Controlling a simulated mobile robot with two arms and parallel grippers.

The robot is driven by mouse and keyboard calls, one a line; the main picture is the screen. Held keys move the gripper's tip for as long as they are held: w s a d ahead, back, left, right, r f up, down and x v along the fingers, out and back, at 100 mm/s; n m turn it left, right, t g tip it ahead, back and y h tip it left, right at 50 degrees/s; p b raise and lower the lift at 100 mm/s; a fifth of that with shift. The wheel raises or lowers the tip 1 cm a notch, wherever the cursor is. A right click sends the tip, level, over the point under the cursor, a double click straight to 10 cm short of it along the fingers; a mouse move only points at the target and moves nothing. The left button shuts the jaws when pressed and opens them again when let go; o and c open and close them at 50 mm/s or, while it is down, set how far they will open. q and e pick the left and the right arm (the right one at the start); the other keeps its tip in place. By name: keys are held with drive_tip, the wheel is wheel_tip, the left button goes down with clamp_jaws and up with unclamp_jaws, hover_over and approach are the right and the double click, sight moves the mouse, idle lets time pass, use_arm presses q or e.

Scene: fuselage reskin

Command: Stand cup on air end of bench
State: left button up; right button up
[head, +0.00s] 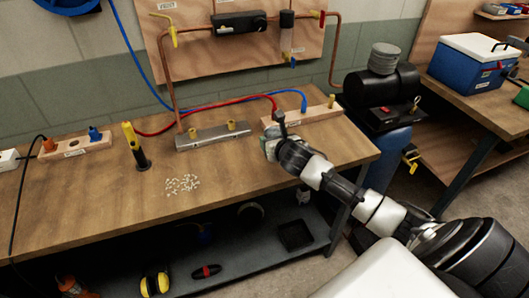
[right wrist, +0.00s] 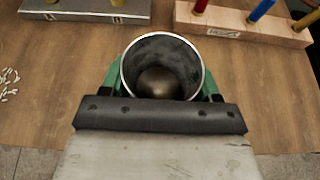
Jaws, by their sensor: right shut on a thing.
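My right gripper (right wrist: 160,85) is shut on a metal cup (right wrist: 162,42), with a green finger on each side of it. The right wrist view looks down into the cup's open round mouth; the inside is grey with a rounded, brownish bottom. In the head view my right gripper (head: 268,148) is over the right part of the wooden bench (head: 110,205), just in front of the wooden hose block (head: 300,116). The arm mostly hides the cup there. I cannot tell whether its base touches the bench. My left gripper is not in view.
A grey metal block (head: 212,136) stands left of the gripper. Small white pieces (head: 182,184) and a yellow-black tool (head: 135,146) are farther left. A black compressor (head: 382,90) stands beyond the bench's right end. The bench surface right of the gripper is clear.

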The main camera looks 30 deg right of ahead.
drive_tip(key=shift+w+a+f, duration=0.85)
drive_tip(key=shift+w+a, duration=0.15)
drive_tip(key=shift+w, duration=0.1)
drive_tip(key=shift+f, duration=2.05)
drive_tip(key=o, duration=0.9)
drive_tip(key=shift+f, duration=0.1)
drive_tip(key=v, duration=1.2)
